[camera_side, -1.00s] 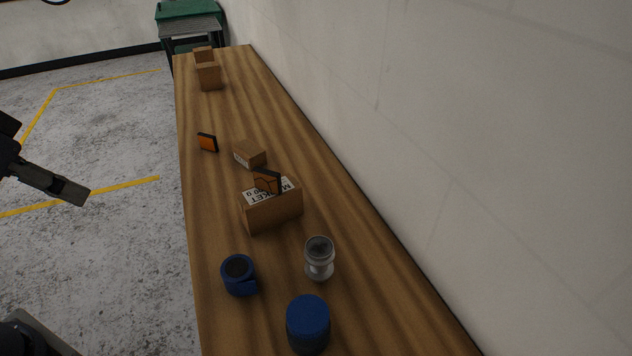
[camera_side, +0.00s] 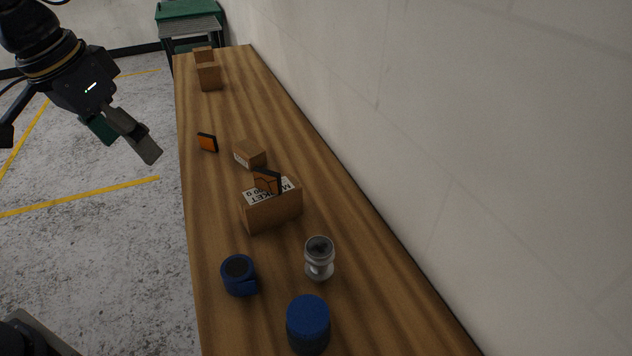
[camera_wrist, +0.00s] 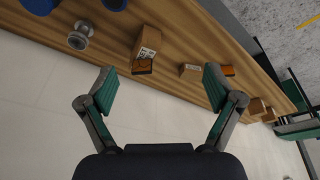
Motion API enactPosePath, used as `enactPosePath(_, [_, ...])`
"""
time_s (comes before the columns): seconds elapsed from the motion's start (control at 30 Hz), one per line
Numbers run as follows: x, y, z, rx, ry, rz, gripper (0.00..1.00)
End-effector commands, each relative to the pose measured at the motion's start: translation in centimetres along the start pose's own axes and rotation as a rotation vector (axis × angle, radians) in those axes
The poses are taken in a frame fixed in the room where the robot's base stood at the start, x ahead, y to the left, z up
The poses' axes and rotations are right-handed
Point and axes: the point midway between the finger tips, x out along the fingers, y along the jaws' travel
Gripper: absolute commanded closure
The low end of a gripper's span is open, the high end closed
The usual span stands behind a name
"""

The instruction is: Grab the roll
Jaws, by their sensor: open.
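A grey, spool-shaped thing with wide ends (camera_side: 319,258) stands on the wooden table near its front end. It looks most like the roll, but I cannot be sure. It also shows at the upper left of the wrist view (camera_wrist: 80,36). A blue cup-like thing with a dark top (camera_side: 238,276) stands left of it, and a blue-topped cylinder (camera_side: 308,322) stands in front. My gripper (camera_side: 126,140) is open and empty, left of the table's long edge in the side view. The wrist view shows its two green-padded fingers (camera_wrist: 158,76) spread apart, away from the spool.
The long wooden table (camera_side: 285,130) runs along a pale wall. A smaller box (camera_side: 250,154), another orange piece (camera_side: 207,142) and far boxes (camera_side: 208,76) stand beyond. The table's right strip is clear.

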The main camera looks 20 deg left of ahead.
Motion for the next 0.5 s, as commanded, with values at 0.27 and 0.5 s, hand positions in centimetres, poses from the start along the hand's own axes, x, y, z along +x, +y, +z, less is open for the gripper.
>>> enactPosePath(0.27, [7.5,9.1,-2.6,0.218,-0.232,0.018,0.1])
enactPosePath(0.5, [10.8,11.1,-0.9,0.281,-0.294,0.013,0.1])
